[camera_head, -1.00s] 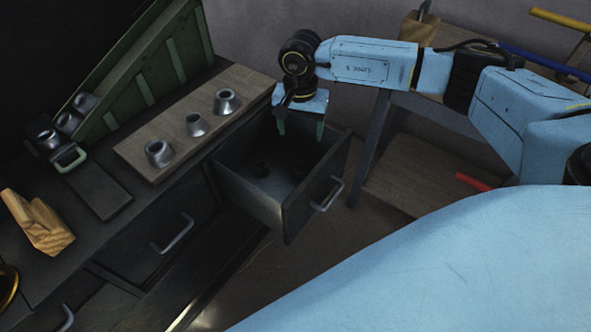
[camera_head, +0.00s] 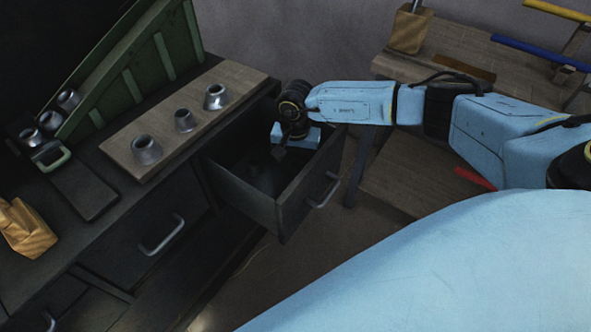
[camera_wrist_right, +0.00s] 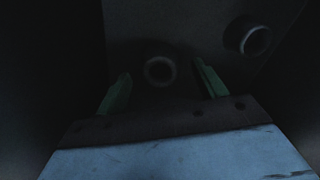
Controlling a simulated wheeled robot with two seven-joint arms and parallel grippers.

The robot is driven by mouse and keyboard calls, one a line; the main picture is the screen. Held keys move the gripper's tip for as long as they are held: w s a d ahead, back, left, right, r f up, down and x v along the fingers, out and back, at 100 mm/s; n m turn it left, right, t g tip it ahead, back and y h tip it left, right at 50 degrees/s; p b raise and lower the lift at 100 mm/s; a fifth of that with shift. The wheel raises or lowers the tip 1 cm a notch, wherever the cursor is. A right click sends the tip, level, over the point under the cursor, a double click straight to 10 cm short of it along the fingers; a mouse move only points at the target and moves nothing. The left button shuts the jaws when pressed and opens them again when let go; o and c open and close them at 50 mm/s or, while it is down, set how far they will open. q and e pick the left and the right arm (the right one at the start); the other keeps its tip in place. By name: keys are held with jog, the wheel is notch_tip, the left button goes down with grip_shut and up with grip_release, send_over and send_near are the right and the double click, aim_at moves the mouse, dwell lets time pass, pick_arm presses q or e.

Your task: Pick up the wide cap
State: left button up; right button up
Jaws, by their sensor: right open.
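Two dark ring-shaped caps lie in the open drawer (camera_head: 291,207). In the right wrist view, one cap (camera_wrist_right: 159,71) is between my right gripper's (camera_wrist_right: 163,78) green fingertips, with space on both sides. The other cap (camera_wrist_right: 255,40) lies farther off to the upper right. I cannot tell for sure which is the wide cap. My right gripper is open and empty, reaching down into the drawer. In the head view its fingers and the caps are lost in the drawer's shadow. My left gripper is not in view.
A wooden board (camera_head: 165,120) left of the drawer carries three metal cone-shaped pieces. A green sloped rack (camera_head: 130,70) stands behind it. The drawer walls close in around the gripper. A wooden shelf (camera_head: 455,40) stands at the back right.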

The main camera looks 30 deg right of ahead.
jog(key=shift+f, duration=0.3)
jog(key=shift+c, duration=0.3)
jog(key=c, duration=1)
jog(key=shift+r, duration=0.15)
